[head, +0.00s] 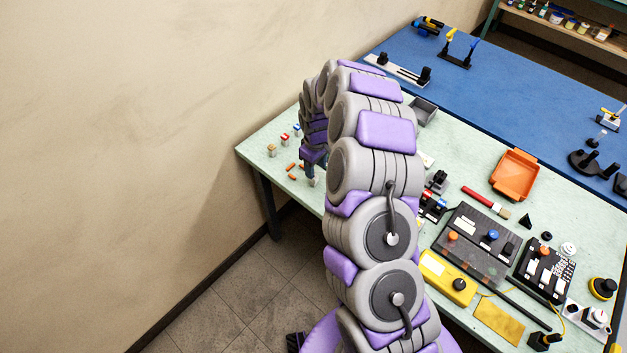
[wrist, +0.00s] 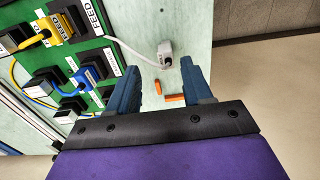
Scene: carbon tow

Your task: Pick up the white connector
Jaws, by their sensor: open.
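The white connector (wrist: 165,54) is in the upper middle of the wrist view, on the pale table, with a white cable running from it to the left. My gripper (wrist: 158,67) is open. Its two blue fingers stand apart, one on each side of the connector in the picture, with the connector at or just beyond their tips. I cannot tell whether either finger touches it. In the head view my gripper (head: 313,177) is low over the left end of the pale table, and I cannot make out the connector there.
A green board (wrist: 82,60) with yellow and blue plugs is left of the fingers in the wrist view. Orange pieces (wrist: 174,98) lie near the fingers. An orange tray (head: 515,175) and a yellow box (head: 447,278) stand farther right on the table. A wall is at left.

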